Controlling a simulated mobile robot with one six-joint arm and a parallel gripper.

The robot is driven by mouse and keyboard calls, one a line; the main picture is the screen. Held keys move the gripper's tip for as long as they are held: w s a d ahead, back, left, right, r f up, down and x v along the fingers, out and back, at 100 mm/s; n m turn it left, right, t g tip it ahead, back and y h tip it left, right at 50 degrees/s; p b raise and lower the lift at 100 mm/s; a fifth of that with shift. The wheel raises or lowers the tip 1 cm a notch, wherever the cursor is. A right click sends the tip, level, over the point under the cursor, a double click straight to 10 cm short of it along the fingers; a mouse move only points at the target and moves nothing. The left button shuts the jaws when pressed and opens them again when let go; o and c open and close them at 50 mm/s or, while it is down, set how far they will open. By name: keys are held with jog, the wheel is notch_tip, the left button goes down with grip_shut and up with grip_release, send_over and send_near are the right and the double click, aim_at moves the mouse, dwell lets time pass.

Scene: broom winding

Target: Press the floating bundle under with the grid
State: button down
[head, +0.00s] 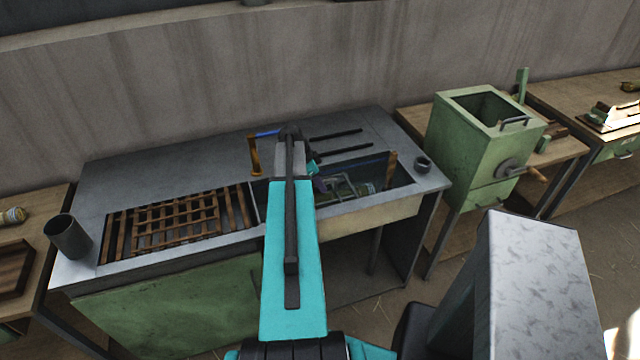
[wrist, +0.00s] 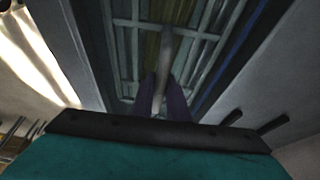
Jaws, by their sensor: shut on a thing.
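The grey metal grid (head: 345,187) is at the basin in the right part of the bench, mostly behind my arm in the head view. My gripper (wrist: 160,97) is shut on the upright grey handle of the grid, whose bars (wrist: 122,50) spread out below in the wrist view. The bundle (head: 366,188) shows as a small greenish piece in the basin beside the grid. In the wrist view a yellowish-brown length of the bundle (wrist: 152,46) lies beneath the bars. I cannot tell whether the grid touches it or how deep it sits.
The basin (head: 402,190) has raised edges around the grid. A brown lattice lies on a slatted rack (head: 112,240) at left, near a dark cylinder (head: 68,236). A green machine (head: 465,150) stands further right.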

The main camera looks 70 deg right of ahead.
jog(key=shift+f, duration=0.35)
dwell(0.7)
jog(key=c, duration=1)
grip_release()
jog(key=shift+f, duration=0.1)
jog(key=o, duration=0.6)
jog(key=b+v, duration=0.4)
jog(key=v, duration=0.9)
jog(key=shift+w+r, duration=0.15)
jog(key=shift+r, duration=0.2)
